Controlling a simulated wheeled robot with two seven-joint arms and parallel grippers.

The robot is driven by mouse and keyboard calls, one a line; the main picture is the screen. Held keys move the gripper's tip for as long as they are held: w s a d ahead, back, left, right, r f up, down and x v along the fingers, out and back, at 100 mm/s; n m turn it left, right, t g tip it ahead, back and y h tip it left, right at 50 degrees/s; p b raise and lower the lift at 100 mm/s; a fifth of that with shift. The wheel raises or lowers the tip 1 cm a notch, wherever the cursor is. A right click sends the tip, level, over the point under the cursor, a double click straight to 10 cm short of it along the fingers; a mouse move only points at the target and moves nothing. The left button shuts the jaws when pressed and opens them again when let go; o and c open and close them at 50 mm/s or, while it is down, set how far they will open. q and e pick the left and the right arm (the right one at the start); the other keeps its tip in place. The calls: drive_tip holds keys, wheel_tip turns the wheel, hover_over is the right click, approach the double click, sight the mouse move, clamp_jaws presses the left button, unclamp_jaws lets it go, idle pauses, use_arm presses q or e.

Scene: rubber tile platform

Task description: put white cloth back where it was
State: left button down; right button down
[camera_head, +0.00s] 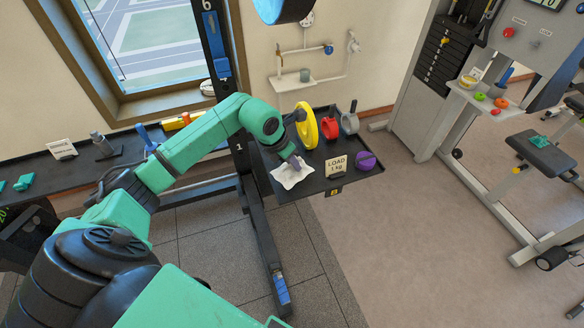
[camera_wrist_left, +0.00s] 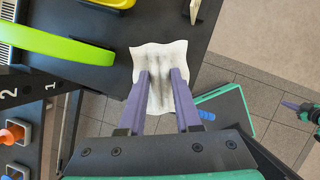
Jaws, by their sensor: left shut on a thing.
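The white cloth (camera_head: 291,172) lies at the front left edge of the black shelf tray (camera_head: 312,185), crumpled, with part of it over the edge. My left gripper (camera_head: 296,161) reaches down onto the cloth from the left. In the left wrist view the cloth (camera_wrist_left: 158,56) is between and under the purple fingers of my left gripper (camera_wrist_left: 161,75), which are shut on it. The cloth's far part lies against the black tray.
A yellow disc (camera_head: 306,126), a red kettlebell (camera_head: 329,127), a grey kettlebell (camera_head: 350,121), a purple object (camera_head: 365,160) and a "LOAD 1 KG" card (camera_head: 336,166) share the tray. A black upright (camera_head: 262,225) stands left. A weight machine (camera_head: 500,130) stands right.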

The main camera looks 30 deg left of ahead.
sight(291, 173)
use_arm(q)
drive_tip(key=f, duration=0.2)
drive_tip(key=f+p, duration=0.1)
drive_tip(key=f, duration=0.1)
drive_tip(key=shift+s, duration=0.35)
drive_tip(key=shift+w+f, duration=0.2)
drive_tip(key=shift+f, duration=0.15)
drive_tip(key=shift+f+b, duration=0.15)
drive_tip(key=shift+b, duration=0.15)
drive_tip(key=c, duration=0.6)
unclamp_jaws()
drive_tip(key=shift+s, duration=0.1)
drive_tip(key=shift+r, duration=0.25)
drive_tip(key=b+v, duration=0.2)
drive_tip(key=v, duration=0.9)
drive_tip(key=shift+a, duration=0.1)
drive_tip(key=shift+s+r, duration=0.15)
drive_tip(key=shift+r, duration=0.35)
